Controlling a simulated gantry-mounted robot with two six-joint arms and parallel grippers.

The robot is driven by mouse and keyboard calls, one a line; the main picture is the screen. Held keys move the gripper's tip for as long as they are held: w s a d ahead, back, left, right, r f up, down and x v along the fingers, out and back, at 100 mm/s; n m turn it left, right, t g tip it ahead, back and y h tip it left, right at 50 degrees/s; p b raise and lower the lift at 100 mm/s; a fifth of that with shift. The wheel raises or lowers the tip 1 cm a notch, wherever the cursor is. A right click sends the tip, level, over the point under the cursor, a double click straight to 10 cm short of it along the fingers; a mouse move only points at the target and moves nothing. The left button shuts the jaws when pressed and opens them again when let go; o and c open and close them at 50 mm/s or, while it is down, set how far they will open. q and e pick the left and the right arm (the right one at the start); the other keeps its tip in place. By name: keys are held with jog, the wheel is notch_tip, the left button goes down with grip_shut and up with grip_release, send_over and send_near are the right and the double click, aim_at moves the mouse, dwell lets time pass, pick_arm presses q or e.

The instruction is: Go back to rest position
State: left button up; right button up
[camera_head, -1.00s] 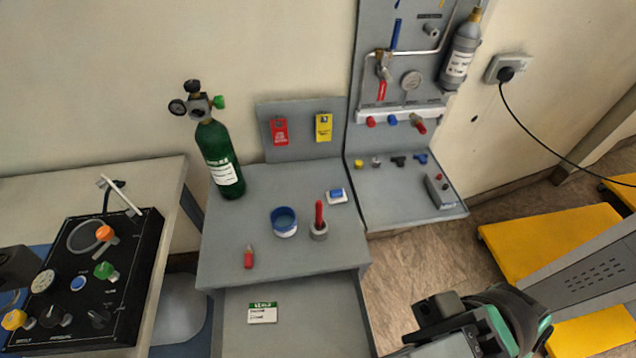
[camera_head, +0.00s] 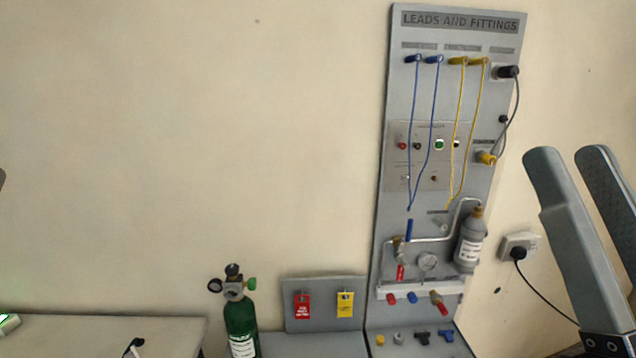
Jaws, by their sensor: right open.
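My right gripper (camera_head: 571,156) is raised at the right edge of the head view, its two long grey fingers pointing up. The fingers are apart with nothing between them, so it is open and empty. They appear in front of the wall, right of the panel and the wall socket. My left gripper is not recognisable in view. Only a small dark sliver shows at the left edge, and I cannot tell what it is.
A tall grey leads-and-fittings panel (camera_head: 398,100) with blue and yellow leads stands right of centre. A grey cylinder (camera_head: 470,240) is mounted low on it. A green oxygen cylinder (camera_head: 240,318) stands lower left of it. A wall socket (camera_head: 518,246) has a black cable. The upper left is bare wall.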

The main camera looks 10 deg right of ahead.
notch_tip(320, 180, up, 31)
jog(key=p, duration=2.7)
jog(key=shift+f, duration=0.2)
